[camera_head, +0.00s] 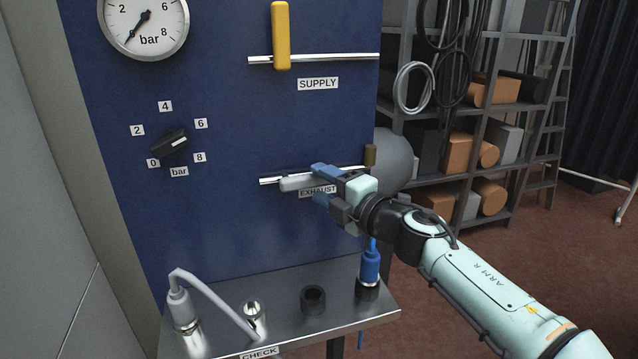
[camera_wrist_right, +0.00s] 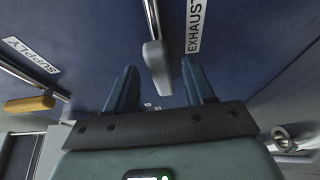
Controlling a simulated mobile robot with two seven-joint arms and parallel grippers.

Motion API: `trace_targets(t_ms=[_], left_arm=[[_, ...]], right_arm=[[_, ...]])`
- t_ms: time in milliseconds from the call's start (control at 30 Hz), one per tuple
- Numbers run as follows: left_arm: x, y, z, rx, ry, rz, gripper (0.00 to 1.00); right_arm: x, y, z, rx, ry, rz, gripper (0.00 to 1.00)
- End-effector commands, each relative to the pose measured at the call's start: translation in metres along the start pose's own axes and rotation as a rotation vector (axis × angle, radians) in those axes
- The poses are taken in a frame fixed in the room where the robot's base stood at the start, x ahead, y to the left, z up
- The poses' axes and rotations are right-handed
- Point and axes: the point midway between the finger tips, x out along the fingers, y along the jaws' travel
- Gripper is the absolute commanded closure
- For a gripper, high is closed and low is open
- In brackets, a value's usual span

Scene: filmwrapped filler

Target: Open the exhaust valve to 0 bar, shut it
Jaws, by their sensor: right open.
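The grey exhaust lever (camera_head: 297,183) lies roughly along its horizontal pipe (camera_head: 270,181), above the EXHAUST label (camera_head: 318,191). My right gripper (camera_head: 319,183) is open, with its blue fingers on either side of the lever. In the right wrist view the lever (camera_wrist_right: 157,68) shows between the two open fingers (camera_wrist_right: 160,88), with a gap to each. The pressure gauge (camera_head: 160,18) has its needle at about 0 bar. My left gripper is not in view.
The yellow supply lever (camera_head: 281,36) stands upright across its pipe. A black knob (camera_head: 175,150) sits among bar labels. A metal shelf (camera_head: 330,310) below holds fittings, a grey hose (camera_head: 215,298) and a blue plug (camera_head: 369,266). A storage rack (camera_head: 465,185) stands at right.

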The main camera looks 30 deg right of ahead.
Motion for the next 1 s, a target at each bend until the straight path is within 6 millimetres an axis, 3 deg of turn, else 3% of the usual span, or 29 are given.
trace_targets(t_ms=[200,467,500,633,667,1000], left_arm=[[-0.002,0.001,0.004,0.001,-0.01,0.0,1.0],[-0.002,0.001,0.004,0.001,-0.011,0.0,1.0],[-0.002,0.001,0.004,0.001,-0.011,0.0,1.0],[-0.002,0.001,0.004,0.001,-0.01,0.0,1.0],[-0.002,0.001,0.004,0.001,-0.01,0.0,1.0],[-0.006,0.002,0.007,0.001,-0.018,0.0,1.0]], right_arm=[[0.017,0.001,0.0,0.0,0.0,0.0,0.47],[0.018,0.0,0.0,0.0,0.0,0.001,0.47],[0.018,0.0,0.0,0.0,0.0,0.001,0.53],[0.017,0.0,0.0,0.0,0.0,0.0,0.96],[0.017,0.0,0.0,0.0,0.0,0.0,1.0],[0.017,0.002,0.005,-0.014,-0.001,-0.005,1.0]])
